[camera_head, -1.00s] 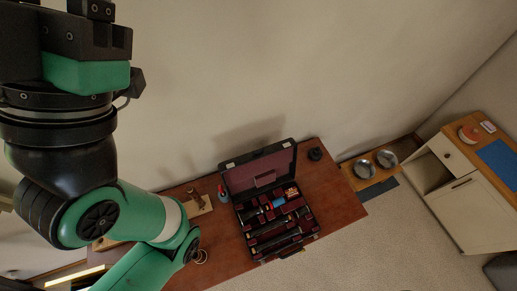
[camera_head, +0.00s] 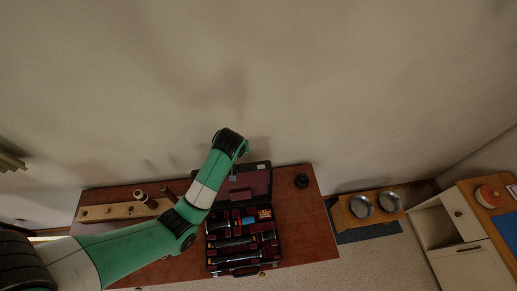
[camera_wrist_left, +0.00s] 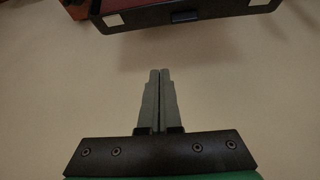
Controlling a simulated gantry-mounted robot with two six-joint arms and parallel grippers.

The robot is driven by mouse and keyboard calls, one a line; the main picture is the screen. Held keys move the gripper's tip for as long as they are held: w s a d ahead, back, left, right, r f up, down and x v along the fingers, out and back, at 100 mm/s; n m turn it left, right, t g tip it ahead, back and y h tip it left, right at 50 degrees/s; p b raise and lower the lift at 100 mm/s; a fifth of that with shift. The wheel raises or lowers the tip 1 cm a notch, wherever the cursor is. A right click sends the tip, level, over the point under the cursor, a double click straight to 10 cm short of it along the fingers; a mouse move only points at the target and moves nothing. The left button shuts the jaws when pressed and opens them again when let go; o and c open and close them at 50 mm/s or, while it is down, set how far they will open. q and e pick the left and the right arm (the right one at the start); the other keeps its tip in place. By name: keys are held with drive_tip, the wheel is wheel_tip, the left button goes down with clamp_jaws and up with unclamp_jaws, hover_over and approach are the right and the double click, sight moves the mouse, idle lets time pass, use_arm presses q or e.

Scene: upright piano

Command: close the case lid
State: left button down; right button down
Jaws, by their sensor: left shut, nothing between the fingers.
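The black instrument case (camera_head: 212,262) lies on the brown table with its lid (camera_head: 262,182) standing open at the back, dark red lining facing front. Dark instrument parts lie in its base. My left arm reaches across the case's left side to the wall side of the lid, hiding part of the lid. In the left wrist view my left gripper (camera_wrist_left: 160,72) is shut and empty. Its fingers point at the black lid edge (camera_wrist_left: 225,12) with pale corner pieces, with a gap between them. My right gripper is not in view.
The table (camera_head: 300,225) has a wooden block (camera_head: 120,211) on its left and a small black round object (camera_head: 301,181) right of the lid. The wall rises behind. A low stand with two metal bowls (camera_head: 361,206) and a white cabinet (camera_head: 465,262) are to the right.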

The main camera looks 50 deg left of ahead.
use_arm(q)
drive_tip(key=shift+n+g, duration=0.4)
drive_tip(key=shift+g, duration=0.1)
drive_tip(key=s+a, duration=0.1)
drive_tip(key=s+f, duration=0.1)
drive_tip(key=s+a+f, duration=0.1)
drive_tip(key=shift+s+a, duration=0.3)
drive_tip(key=shift+s, duration=0.1)
drive_tip(key=shift+w+a+f, duration=0.1)
drive_tip(key=shift+a+f, duration=0.05)
drive_tip(key=shift+f, duration=1.85)
drive_tip(key=shift+w+a+f, duration=0.1)
drive_tip(key=shift+f, duration=1.9)
